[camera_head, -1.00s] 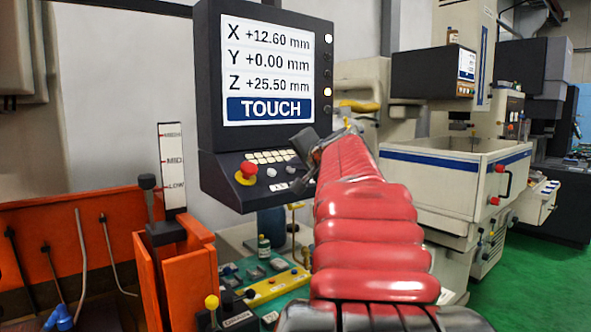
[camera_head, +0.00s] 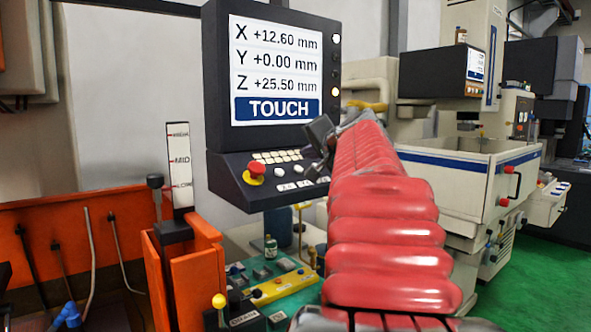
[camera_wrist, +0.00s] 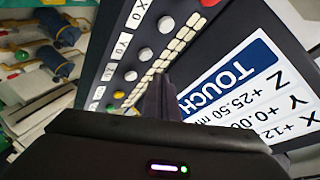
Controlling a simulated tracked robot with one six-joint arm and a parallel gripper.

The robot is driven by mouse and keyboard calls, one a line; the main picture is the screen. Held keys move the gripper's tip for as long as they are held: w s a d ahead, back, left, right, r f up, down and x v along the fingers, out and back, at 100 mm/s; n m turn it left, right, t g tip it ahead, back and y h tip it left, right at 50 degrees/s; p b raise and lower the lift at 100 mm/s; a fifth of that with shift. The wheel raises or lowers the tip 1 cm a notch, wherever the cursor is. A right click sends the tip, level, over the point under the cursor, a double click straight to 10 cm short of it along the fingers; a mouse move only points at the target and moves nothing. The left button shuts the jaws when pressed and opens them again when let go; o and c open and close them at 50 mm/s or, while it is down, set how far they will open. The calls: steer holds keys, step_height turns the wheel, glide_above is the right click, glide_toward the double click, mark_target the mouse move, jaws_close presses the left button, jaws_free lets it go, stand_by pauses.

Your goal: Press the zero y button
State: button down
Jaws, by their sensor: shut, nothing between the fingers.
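The dark control console (camera_head: 240,190) stands below a screen (camera_head: 275,70) reading X +12.60, Y +0.00, Z +25.50 mm and TOUCH. In the wrist view, a white label strip on the console carries X0 and Y0 marks. The white button beside the Y0 mark, the zero y button (camera_wrist: 146,54), shows in the row along that strip. My gripper (camera_wrist: 158,85) is shut and empty, with its dark fingertips low in front of the console. It also shows in the head view (camera_head: 318,137) at the console's right end. Contact with any button cannot be told.
A red emergency knob (camera_head: 254,172) and pale keys (camera_head: 278,157) sit on the console. An orange tank (camera_head: 180,265) with a level gauge stands left. A green work area (camera_head: 290,282) with small parts lies below the console.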

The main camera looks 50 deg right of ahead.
steer(key=s+r, duration=0.1)
steer(key=r, duration=0.1)
steer(key=shift+s+a+r, duration=0.2)
steer(key=shift+s+r, duration=0.1)
steer(key=shift+s, duration=0.05)
steer(key=shift+w, duration=0.1)
stand_by(0.7)
